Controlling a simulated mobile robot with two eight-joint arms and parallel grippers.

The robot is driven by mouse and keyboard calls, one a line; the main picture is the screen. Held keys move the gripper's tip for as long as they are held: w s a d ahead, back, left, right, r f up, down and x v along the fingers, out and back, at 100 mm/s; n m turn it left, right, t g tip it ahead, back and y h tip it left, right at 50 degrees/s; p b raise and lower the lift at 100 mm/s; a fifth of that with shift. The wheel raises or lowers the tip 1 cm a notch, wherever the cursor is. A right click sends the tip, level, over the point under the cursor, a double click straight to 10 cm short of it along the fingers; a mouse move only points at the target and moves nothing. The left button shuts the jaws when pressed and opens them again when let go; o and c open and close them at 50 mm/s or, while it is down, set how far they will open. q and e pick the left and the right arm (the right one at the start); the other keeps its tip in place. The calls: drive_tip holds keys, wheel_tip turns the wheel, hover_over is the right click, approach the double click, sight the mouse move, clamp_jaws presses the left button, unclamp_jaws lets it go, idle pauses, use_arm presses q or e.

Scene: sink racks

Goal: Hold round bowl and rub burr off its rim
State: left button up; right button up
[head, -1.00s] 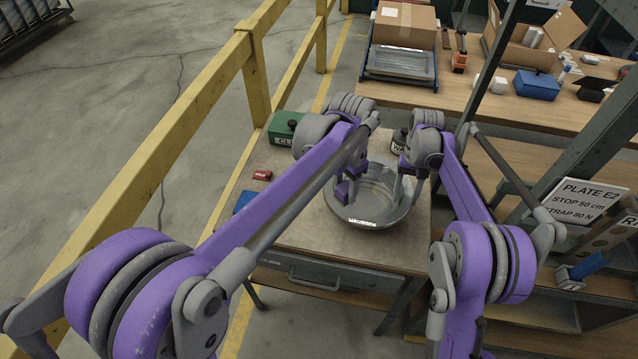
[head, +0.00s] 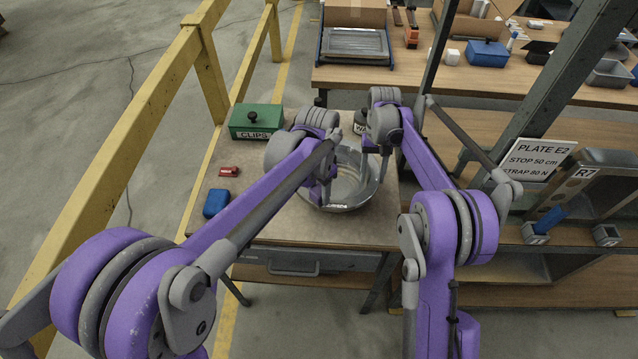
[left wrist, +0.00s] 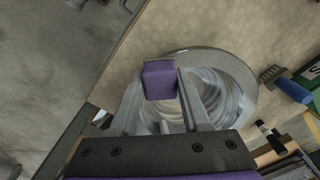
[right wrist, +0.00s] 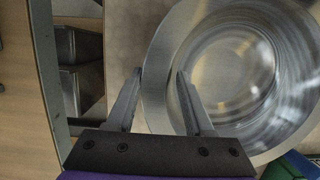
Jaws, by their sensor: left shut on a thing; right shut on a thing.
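The round metal bowl (head: 366,196) stands on the bench and also shows in both the left wrist view (left wrist: 246,84) and the right wrist view (right wrist: 153,88). My left gripper (head: 322,188) is shut on a small purple block (left wrist: 159,80), at the left side of the bowl by its rim. I cannot tell whether the block touches the rim. My right gripper (right wrist: 160,72) is shut on the bowl's rim on the far right side. The burr cannot be made out. My left arm covers part of the bowl's left side in the head view.
A green CLIPS box (head: 256,120), a small red block (head: 228,172) and a blue item (head: 216,203) lie left on the bench (head: 270,222). A dark-lidded container (head: 361,120) stands behind the bowl. A yellow railing (head: 130,130) runs left; a dark post (head: 540,110) stands right.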

sight(348, 205)
use_arm(q)
drive_tip(key=shift+f, duration=0.8)
drive_tip(key=shift+d+r, duration=0.1)
drive_tip(key=shift+d, duration=0.25)
clamp_jaws()
drive_tip(key=shift+d+f, duration=0.3)
drive_tip(key=shift+d, duration=0.1)
drive_tip(key=shift+d+r, duration=0.1)
drive_tip(key=shift+d, duration=0.65)
drive_tip(key=shift+s+d, duration=0.1)
drive_tip(key=shift+d, duration=2.15)
drive_tip(key=shift+a, duration=3.8)
drive_tip(key=shift+r, duration=4.1)
